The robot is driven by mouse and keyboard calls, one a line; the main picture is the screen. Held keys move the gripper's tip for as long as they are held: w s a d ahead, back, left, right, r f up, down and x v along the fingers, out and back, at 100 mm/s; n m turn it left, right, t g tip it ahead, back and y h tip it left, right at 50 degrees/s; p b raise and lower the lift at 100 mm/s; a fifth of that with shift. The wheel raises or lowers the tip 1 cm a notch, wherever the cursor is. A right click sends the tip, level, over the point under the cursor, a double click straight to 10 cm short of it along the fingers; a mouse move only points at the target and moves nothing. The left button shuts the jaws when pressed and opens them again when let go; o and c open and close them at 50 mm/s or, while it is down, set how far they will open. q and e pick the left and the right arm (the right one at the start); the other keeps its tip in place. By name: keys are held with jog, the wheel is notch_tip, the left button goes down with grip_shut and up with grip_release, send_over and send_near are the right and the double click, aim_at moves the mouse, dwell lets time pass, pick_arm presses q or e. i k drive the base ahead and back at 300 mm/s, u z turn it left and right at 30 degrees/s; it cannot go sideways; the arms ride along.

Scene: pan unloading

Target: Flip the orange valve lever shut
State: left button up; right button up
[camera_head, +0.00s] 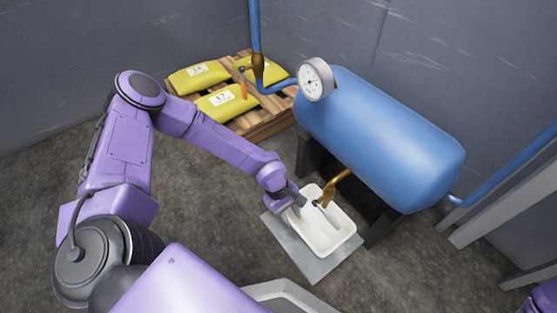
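The orange valve lever (243,86) hangs downward beside a brass valve (258,66) on the blue pipe, above the yellow sacks. My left gripper (297,204) is far from it, low at the near-left rim of a white pan (322,243). Its fingers are small and dark at the rim, so I cannot tell whether they are open or shut on it. A brass spout (338,184) comes from under the blue tank (385,135) and ends over the pan. My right gripper is out of view.
The pan stands on a grey plate (288,243) on the floor. Yellow sacks (220,104) lie on a wooden pallet (265,124) at the back. A round gauge (315,79) sits at the tank's left end. Dark supports hold the tank. Floor left of the plate is clear.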

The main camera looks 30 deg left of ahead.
aim_at(241, 68)
jog(key=u, duration=1.3)
